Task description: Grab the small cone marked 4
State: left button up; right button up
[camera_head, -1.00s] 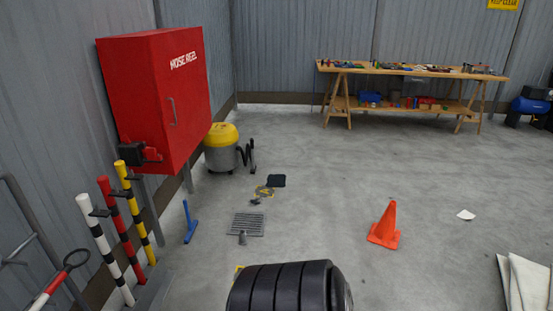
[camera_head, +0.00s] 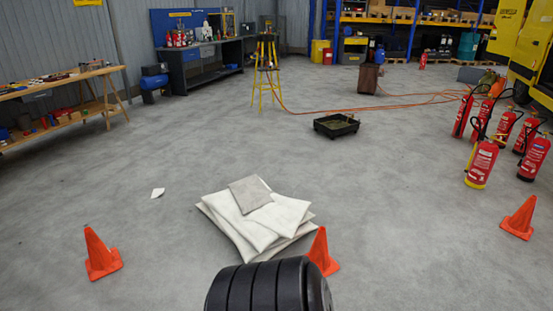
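Three small orange cones stand upright on the grey floor. The left cone (camera_head: 101,252) stands at the lower left. The middle cone (camera_head: 321,253) stands beside a pile of pale sheets, its lower left hidden behind a black ribbed part of mine at the bottom edge. The right cone (camera_head: 520,218) stands at the right, in front of the fire extinguishers. I can read no number on any of them, so I cannot tell which is marked 4. Neither of my grippers shows in the head view.
Pale stacked sheets (camera_head: 232,226) lie at centre. Several red extinguishers (camera_head: 482,163) stand at right near a yellow vehicle (camera_head: 538,62). A black tray (camera_head: 336,126) and an orange hose (camera_head: 420,99) lie farther back. A wooden workbench (camera_head: 68,79) is at left. Floor around the cones is mostly clear.

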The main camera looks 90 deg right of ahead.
aim_at(319, 253)
jog(key=j+z, duration=0.2)
jog(key=z, duration=2.95)
jog(key=i+j+z, duration=0.35)
jog(key=i+j, duration=0.9)
